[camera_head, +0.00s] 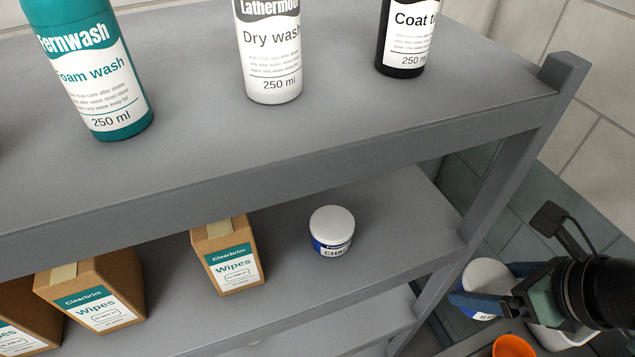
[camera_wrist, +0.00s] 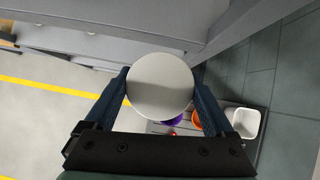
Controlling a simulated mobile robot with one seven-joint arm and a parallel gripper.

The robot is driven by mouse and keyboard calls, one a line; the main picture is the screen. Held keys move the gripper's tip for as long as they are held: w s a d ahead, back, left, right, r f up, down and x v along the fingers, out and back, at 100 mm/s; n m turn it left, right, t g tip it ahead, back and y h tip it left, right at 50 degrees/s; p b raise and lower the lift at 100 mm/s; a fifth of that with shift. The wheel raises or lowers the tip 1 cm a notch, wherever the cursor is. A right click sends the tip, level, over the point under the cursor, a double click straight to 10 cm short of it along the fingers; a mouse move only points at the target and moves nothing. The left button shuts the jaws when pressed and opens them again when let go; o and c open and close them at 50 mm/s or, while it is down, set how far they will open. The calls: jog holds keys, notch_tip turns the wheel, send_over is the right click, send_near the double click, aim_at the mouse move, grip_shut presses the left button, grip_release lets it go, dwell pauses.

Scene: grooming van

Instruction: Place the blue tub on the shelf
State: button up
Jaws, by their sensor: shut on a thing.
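My gripper (camera_head: 490,287) is at the lower right of the head view, beside the shelf unit's right-hand post. It is shut on a tub with a white lid (camera_head: 487,274) and a blue lower part, its label mostly hidden by the fingers. In the wrist view the round lid (camera_wrist: 160,86) sits between the two fingers. The grey shelf unit has a top shelf (camera_head: 345,115) and a lower shelf (camera_head: 390,240). Another small blue tub (camera_head: 332,231) with a white lid stands upright on the lower shelf.
Cardboard wipes boxes (camera_head: 228,257) stand left of the shelved tub; the lower shelf is bare to its right. Bottles, including a white one (camera_head: 270,55), stand on the top shelf. Below my gripper are an orange bowl (camera_head: 513,346) and a white container (camera_wrist: 243,122).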

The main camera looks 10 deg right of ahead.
jog(key=shift+s+r, duration=0.1)
jog(key=shift+r, duration=0.2)
jog(key=w+a, duration=0.1)
jog(key=w, duration=0.4)
jog(key=w+a+b, duration=0.1)
jog(key=w, duration=0.4)
jog(key=w+a+b, duration=0.1)
jog(key=w, duration=0.5)
jog(key=shift+a, duration=0.3)
jog(key=shift+w+a+r, duration=0.1)
jog(key=shift+w+a, duration=0.05)
jog(key=shift+w, duration=0.5)
jog(key=shift+f+p, duration=1)
jog(key=shift+f, duration=0.9)
jog(key=o, duration=1.2)
jog(key=shift+f, duration=0.1)
jog(key=shift+c, duration=0.2)
